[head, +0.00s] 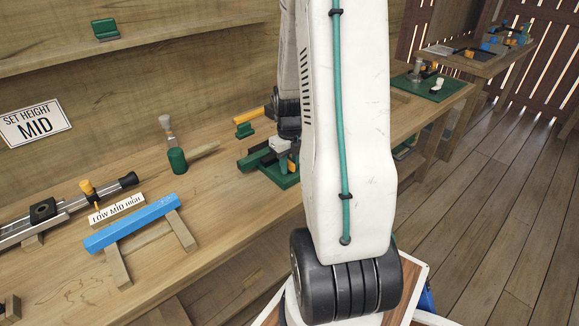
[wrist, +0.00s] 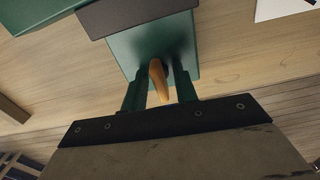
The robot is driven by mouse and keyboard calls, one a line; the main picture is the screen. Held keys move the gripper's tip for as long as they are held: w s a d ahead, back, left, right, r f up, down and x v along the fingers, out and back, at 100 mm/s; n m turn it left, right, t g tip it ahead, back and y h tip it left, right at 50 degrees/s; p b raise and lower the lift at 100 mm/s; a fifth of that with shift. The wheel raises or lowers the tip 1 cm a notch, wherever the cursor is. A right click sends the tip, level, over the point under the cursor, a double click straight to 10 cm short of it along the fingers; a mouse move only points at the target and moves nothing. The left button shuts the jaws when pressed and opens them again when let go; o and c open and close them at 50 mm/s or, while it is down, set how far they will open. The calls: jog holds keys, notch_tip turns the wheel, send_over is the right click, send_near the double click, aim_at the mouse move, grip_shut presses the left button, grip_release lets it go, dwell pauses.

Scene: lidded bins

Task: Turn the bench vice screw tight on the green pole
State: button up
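The green bench vice (head: 256,158) stands on the workbench in the head view, partly hidden behind my arm. In the wrist view its green body (wrist: 150,42) and a dark grey jaw (wrist: 125,12) are close in front of my gripper (wrist: 158,82). An orange handle (wrist: 157,76) points from the vice toward the wrist camera. My two dark green fingers stand apart on either side of this handle, with visible gaps, so my gripper is open. I cannot make out a green pole for certain in either view.
A green cylinder (head: 177,160), a blue bar (head: 132,223) on wooden legs and a metal rail (head: 62,217) with an orange knob lie left on the bench. A sign reading "SET HEIGHT MID" (head: 35,123) is behind. Another bench with tools (head: 430,82) stands at right.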

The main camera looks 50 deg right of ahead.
aim_at(289, 161)
jog(key=shift+r, duration=2.5)
